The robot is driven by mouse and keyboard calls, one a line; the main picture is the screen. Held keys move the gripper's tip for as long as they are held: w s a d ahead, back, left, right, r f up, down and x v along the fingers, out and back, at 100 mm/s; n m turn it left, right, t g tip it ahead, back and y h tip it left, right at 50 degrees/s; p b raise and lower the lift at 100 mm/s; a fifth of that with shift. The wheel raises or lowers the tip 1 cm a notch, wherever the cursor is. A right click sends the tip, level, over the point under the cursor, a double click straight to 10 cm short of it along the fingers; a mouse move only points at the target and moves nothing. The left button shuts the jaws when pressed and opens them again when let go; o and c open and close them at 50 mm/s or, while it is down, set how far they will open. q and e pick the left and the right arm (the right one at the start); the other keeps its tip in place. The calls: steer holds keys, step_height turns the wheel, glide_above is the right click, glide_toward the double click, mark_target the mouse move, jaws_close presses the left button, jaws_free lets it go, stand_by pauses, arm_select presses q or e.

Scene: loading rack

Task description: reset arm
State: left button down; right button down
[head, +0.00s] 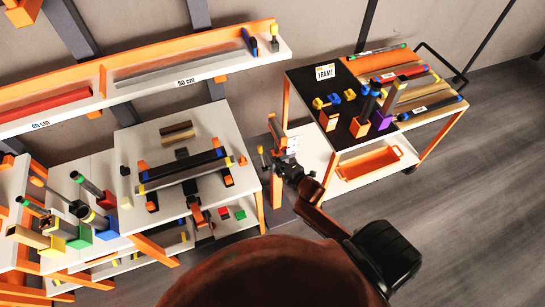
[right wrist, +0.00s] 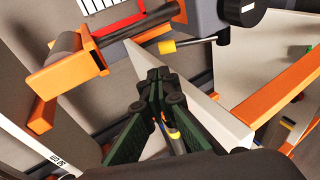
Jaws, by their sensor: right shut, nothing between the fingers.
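My right gripper (head: 282,163) reaches up from the lower middle of the head view, in the gap between the white table on the left and the cart on the right. It is near an upright orange post. In the right wrist view its dark green fingers (right wrist: 158,78) come together at the tips with nothing held between them. My left gripper is not in view.
A white table (head: 128,160) with bars stands left, beside colored holders with upright rods. A long wall shelf (head: 215,65) runs behind. A cart (head: 345,150) stands right. Grey floor (head: 490,190) is open at right. A yellow-tipped lever (right wrist: 168,47) is close beyond the fingers.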

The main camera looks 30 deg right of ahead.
steer(key=shift+v, duration=0.8)
steer(key=s+f+m+g, duration=0.2)
steer(key=s+f+m, duration=0.1)
steer(key=s+f, duration=0.55)
steer(key=s+d+f+m+g, duration=0.1)
steer(key=s+f+m+g, duration=0.3)
steer(key=f, duration=0.8)
steer(key=s+f+m+g, duration=0.1)
steer(key=s+f+m, duration=0.1)
steer(key=s+f, duration=0.75)
steer(key=s+a+f+m+g, duration=0.1)
steer(key=s+a+f+m, duration=0.1)
steer(key=s+f, duration=0.3)
steer(key=s+a+f+m+g, duration=0.2)
steer(key=s+f, duration=0.3)
steer(key=s, duration=0.8)
steer(key=s+a+f+m+g, duration=0.2)
steer(key=s+f, duration=0.3)
steer(key=s, duration=0.5)
steer(key=shift+a, duration=0.45)
steer(key=shift+f, duration=0.15)
